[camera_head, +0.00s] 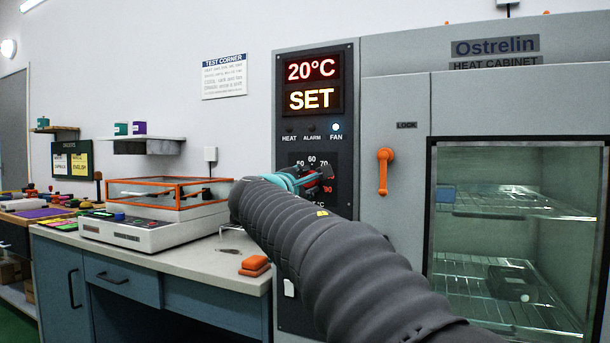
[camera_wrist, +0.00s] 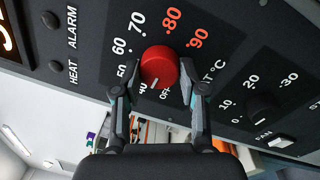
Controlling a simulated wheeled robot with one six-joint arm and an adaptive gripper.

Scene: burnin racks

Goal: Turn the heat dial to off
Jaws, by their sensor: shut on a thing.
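The red heat dial (camera_wrist: 160,64) is on the dark control panel, ringed by numbers up to 90 and the word OFF. Its white mark points toward the lower edge in the wrist view, around the gap between 40 and OFF; the exact setting is hard to tell. My gripper (camera_wrist: 161,88) has one finger on each side of the dial and is shut on it. In the head view my gripper (camera_head: 308,180) is at the panel, and my arm and fingers hide most of the dial. The display (camera_head: 311,84) reads 20°C and SET.
The fan light (camera_head: 336,127) is lit; the heat and alarm lights look dark. The cabinet's orange lock handle (camera_head: 384,171) is to the right. A workbench (camera_head: 215,247) with an orange-framed box (camera_head: 170,192) stands left.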

